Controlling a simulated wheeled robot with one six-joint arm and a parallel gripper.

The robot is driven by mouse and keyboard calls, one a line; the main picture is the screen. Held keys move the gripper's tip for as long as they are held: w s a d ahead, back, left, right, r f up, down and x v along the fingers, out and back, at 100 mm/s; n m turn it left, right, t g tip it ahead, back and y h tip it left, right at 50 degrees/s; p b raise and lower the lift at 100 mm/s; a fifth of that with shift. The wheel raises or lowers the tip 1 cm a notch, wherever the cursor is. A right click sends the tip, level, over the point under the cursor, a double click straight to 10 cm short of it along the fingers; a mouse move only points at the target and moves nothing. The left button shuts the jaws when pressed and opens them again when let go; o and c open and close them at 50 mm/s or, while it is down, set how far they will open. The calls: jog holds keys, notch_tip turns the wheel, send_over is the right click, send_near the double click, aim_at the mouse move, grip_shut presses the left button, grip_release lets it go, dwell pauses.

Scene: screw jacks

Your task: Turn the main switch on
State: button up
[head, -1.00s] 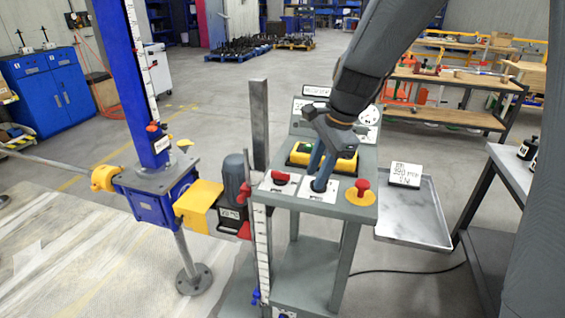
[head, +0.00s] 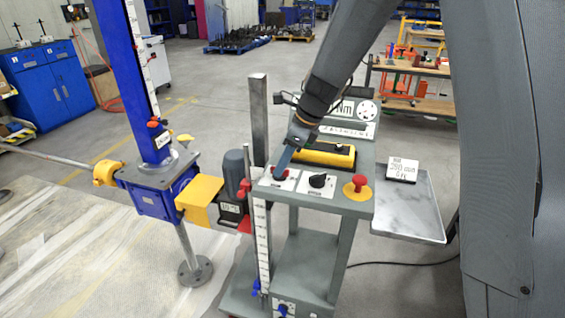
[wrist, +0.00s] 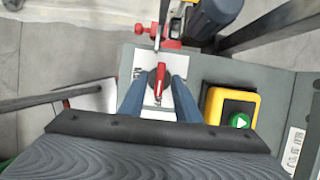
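The main switch, a red rotary knob (head: 279,178) on a white plate, sits at the left front of the grey control panel. In the wrist view the red knob (wrist: 160,79) shows between my two blue-grey fingers, its handle pointing roughly along them. My gripper (head: 284,166) points down at the knob in the head view and partly covers it. In the wrist view my gripper (wrist: 159,88) is open, with a finger on each side of the knob and gaps visible. Whether the fingertips reach down beside the knob is hard to tell.
A black knob (head: 318,181) is right of the switch, and a red mushroom button (head: 360,181) on yellow is further right. A yellow box (head: 322,154) with a green button (wrist: 240,121) is behind. A grey post (head: 257,120) and motor (head: 235,175) stand to the left.

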jog(key=shift+a+f, duration=0.15)
jog(key=shift+f, duration=0.15)
grip_shut()
jog(key=shift+w, duration=0.1)
jog(key=n+g, duration=0.1)
jog(key=n, duration=0.2)
jog(key=n+g, duration=0.1)
jog(key=n, duration=0.2)
jog(key=shift+w+g+p, duration=0.2)
jog(key=shift+g+p, duration=0.1)
jog(key=n+g, duration=0.1)
jog(key=n, duration=0.2)
jog(key=n+g, duration=0.1)
jog(key=n, duration=0.2)
jog(key=shift+w+a+h, duration=0.1)
jog(key=shift+w+h, duration=0.1)
jog(key=shift+h, duration=0.1)
jog(key=n+h, duration=0.1)
jog(key=n, duration=0.2)
jog(key=n+g+h+b, duration=0.1)
jog(key=n, duration=0.2)
jog(key=shift+a, duration=0.1)
